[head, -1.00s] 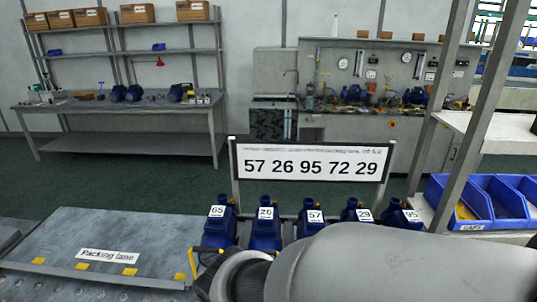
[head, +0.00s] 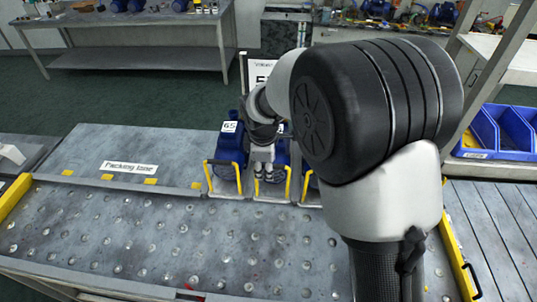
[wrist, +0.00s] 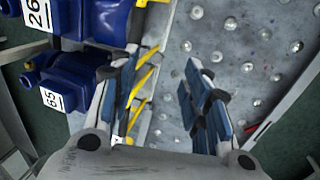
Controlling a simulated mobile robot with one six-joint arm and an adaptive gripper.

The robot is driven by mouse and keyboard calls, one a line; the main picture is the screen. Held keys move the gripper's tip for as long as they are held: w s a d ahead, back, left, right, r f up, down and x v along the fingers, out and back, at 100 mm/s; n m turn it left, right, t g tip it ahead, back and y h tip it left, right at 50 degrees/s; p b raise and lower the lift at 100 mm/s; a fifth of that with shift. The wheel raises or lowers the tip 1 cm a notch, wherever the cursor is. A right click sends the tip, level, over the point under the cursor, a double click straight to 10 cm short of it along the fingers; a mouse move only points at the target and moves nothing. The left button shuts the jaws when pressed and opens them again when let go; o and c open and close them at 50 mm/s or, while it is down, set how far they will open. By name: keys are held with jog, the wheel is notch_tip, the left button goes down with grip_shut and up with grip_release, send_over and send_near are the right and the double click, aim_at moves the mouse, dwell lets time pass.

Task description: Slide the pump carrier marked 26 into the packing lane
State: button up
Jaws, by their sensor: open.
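The 26 pump carrier is a blue pump (head: 282,156) with a yellow front handle; in the head view my arm hides its number. My gripper (head: 265,178) is in front of the 26 carrier in the head view. In the wrist view its fingers (wrist: 160,110) are wide apart, with a yellow handle beside the left finger. The packing lane (head: 120,142) is a grey plate at the left.
A studded ball table (head: 150,235) lies clear in front of the carriers and the lane. Yellow tabs (head: 108,177) line the lane's front edge. Yellow rails bound the table at left and right. Blue bins (head: 497,130) stand at the right. My arm hides other carriers.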

jog(key=w+p, duration=0.1)
jog(key=w, duration=0.4)
jog(key=shift+w+d, duration=0.1)
jog(key=shift+w, duration=0.15)
notch_tip(320, 180, down, 6)
jog(key=b, duration=0.4)
jog(key=shift+s+r+b, duration=0.1)
jog(key=shift+s+b, duration=0.05)
jog(key=shift+b, duration=0.15)
jog(key=shift+x, duration=0.8)
jog(key=shift+c, duration=0.3)
grip_shut()
